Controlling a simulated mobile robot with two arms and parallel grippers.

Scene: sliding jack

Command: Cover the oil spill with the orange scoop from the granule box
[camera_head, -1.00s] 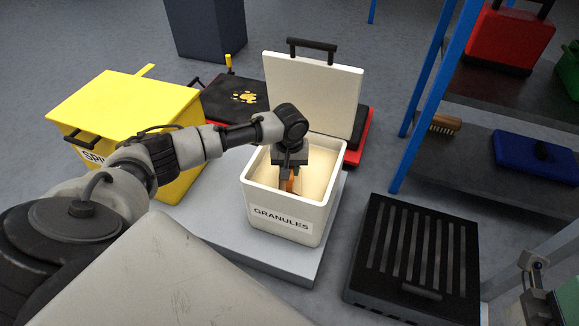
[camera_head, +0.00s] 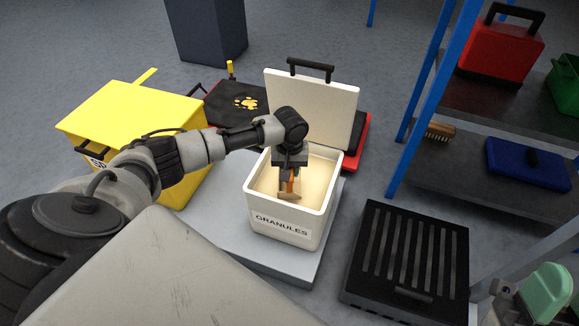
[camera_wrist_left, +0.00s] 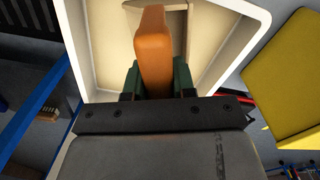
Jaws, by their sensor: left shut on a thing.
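My left gripper (camera_head: 289,170) is shut on the orange scoop (camera_head: 290,185) and points down into the open white granule box (camera_head: 281,225). The scoop's orange handle (camera_wrist_left: 154,50) stands between the green fingers in the left wrist view. Its tan head is low in the box, near the pale granules (camera_head: 320,175); whether it holds any is unclear. A yellow-orange splotch (camera_head: 246,102) lies on a black surface behind the box; I cannot tell whether it is the oil spill. Part of my right gripper (camera_head: 545,292) shows at the lower right, its jaws unclear.
The box's lid (camera_head: 312,105) stands upright at its back edge. A yellow bin (camera_head: 130,115) is left, a slatted black box (camera_head: 410,265) right. Blue-posted shelves (camera_head: 450,175) hold a brush (camera_head: 440,131), a blue case (camera_head: 527,163) and a red case (camera_head: 500,50).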

